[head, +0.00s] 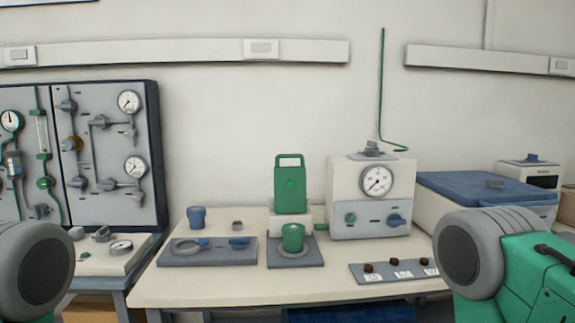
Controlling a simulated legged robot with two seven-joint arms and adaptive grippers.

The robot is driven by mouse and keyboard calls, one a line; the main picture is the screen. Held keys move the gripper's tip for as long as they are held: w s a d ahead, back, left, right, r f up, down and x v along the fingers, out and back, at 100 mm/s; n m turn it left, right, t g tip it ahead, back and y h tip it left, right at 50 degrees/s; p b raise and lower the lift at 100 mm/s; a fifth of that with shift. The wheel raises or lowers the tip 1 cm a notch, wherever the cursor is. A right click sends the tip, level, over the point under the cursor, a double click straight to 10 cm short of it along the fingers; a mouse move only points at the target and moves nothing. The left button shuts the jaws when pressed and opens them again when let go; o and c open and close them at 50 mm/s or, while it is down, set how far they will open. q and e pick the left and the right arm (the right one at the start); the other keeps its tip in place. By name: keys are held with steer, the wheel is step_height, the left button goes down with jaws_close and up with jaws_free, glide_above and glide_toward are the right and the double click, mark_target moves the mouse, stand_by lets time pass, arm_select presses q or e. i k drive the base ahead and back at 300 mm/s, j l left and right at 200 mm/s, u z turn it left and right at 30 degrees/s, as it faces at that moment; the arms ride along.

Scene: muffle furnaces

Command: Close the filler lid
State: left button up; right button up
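A green panel with a loop handle on top (290,188) stands upright on a white block (291,217) at the middle of the bench; it looks like the filler lid, raised. In front of it a green cup (292,238) sits on a grey base plate (295,263). To its right is a white unit (371,197) with a round gauge and a grey cap (372,150) on top. Only rounded arm links of mine show at the lower left and lower right edges. Neither gripper is in view.
The pale bench (240,290) has a clear front strip. A grey plate (207,252) with a ring and a blue part lies left, a blue cup (196,217) behind it. A plate with dark knobs (394,272) lies front right. A blue-lidded box (480,188) stands right; a gauge panel (105,150) stands left.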

mark_target(289, 182)
steer(key=i+l+u, duration=0.2)
steer(key=i, duration=0.25)
steer(key=i+u, duration=0.2)
steer(key=i, duration=0.3)
